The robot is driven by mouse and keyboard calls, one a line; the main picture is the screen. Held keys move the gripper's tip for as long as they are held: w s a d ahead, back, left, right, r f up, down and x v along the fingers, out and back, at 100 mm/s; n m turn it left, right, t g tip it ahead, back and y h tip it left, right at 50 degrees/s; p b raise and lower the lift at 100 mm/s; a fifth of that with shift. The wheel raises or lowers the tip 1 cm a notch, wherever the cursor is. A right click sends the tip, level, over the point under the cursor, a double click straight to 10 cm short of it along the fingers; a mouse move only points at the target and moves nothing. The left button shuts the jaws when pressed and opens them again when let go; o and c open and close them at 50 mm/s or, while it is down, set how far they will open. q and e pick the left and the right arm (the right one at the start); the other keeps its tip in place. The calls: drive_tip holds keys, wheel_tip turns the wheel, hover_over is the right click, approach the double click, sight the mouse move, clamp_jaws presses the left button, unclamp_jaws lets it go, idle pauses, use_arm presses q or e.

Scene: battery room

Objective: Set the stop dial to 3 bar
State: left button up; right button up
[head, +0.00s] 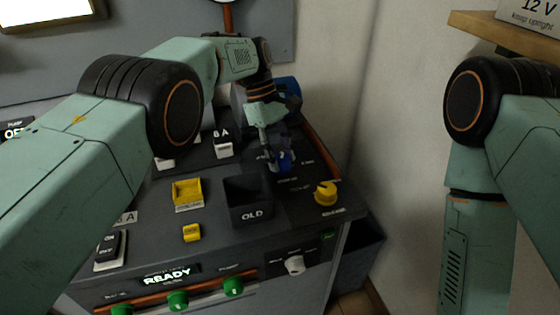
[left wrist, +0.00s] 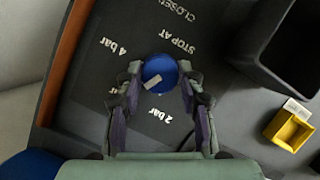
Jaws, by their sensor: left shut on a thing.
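The stop dial (left wrist: 159,70) is a round blue knob with a white pointer mark, on a dark panel. In the left wrist view "STOP AT", "2 bar" and "4 bar" are printed around it; no "3 bar" label is readable. The pointer mark lies on the lower left of the knob, on the side between "4 bar" and "2 bar". My left gripper (left wrist: 159,76) is shut on the dial, one finger on each side. In the head view the dial (head: 286,161) shows partly behind the gripper (head: 277,158). My right gripper is out of the picture.
A dark open box marked "OLD" (head: 249,218) stands left of the dial's panel. A yellow knob (head: 325,193) sits to the right of it, a yellow tray (head: 187,191) further left. An orange rail and a wall bound the panel's right side.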

use_arm(q)
drive_tip(key=shift+w+m+b, duration=0.1)
drive_tip(key=shift+m+b, duration=0.3)
drive_tip(key=shift+b, duration=0.1)
drive_tip(key=shift+r, duration=0.15)
drive_tip(key=o, duration=1.2)
